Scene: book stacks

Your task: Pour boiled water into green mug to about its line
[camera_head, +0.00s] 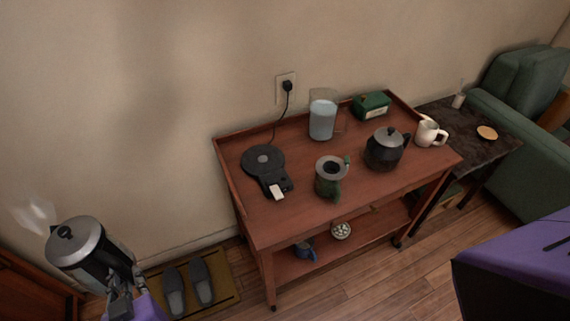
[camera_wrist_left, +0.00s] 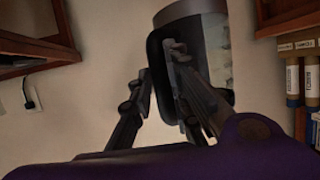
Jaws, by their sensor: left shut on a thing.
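The steaming kettle (camera_head: 82,250), black with a silver lid, is at the lower left in the head view, away from the trolley. The kettle looks roughly upright. The green mug (camera_head: 328,187) stands at the trolley's front middle, with a grey ring-shaped piece (camera_head: 333,166) at its top. Its line and the inside level cannot be made out. My right gripper is out of view.
Slippers (camera_head: 202,282) lie on a floor mat. A dark side table (camera_head: 465,133) stands right.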

